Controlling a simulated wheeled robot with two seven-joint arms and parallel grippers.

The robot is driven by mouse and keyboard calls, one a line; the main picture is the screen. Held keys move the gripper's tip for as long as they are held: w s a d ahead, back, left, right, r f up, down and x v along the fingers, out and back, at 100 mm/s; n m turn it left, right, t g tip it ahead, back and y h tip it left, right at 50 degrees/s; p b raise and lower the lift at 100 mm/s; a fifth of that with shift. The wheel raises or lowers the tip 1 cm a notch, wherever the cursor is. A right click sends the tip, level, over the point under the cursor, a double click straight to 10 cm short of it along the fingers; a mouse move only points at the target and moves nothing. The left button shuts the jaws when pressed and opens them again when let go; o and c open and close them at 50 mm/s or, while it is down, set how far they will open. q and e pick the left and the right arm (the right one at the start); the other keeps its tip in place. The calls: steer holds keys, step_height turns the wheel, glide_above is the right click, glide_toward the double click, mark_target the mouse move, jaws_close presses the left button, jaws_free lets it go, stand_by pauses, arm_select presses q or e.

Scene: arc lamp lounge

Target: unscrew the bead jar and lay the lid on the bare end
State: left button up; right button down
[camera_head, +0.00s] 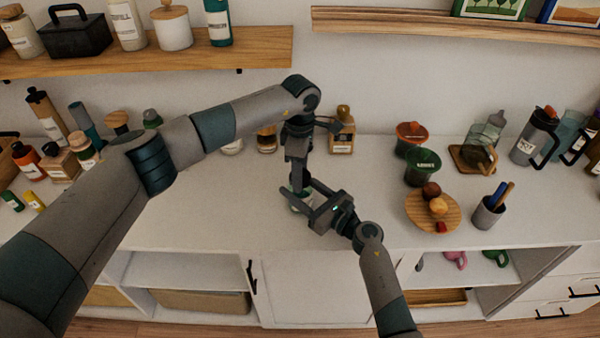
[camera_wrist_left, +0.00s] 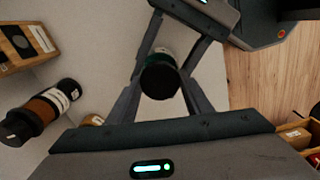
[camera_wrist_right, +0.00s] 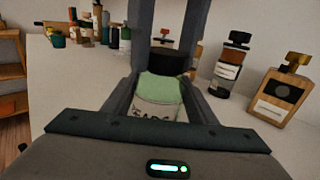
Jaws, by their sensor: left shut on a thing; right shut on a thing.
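The bead jar (camera_head: 297,204) stands on the white cabinet top, mostly hidden by my grippers in the head view. In the right wrist view its pale green body (camera_wrist_right: 158,100) carries a partly hidden label, and its dark lid (camera_wrist_right: 172,62) sits on top. My left gripper (camera_head: 299,184) comes from above and is shut on the lid, which shows as a black disc in the left wrist view (camera_wrist_left: 160,82). My right gripper (camera_head: 303,200) comes from the front, level, and is shut on the jar's body. The jar looks upright.
Bottles (camera_head: 342,132) stand behind the jar. Several bottles crowd the left end. The top is clear just left and right of the jar.

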arm_select(q)
steer(key=n, duration=1.1)
steer(key=shift+n, duration=0.4)
steer(key=n, duration=0.6)
steer(key=shift+r, duration=0.1)
steer(key=n, duration=0.7)
steer(key=shift+r, duration=0.55)
steer(key=shift+r, duration=0.35)
steer(key=shift+r, duration=0.25)
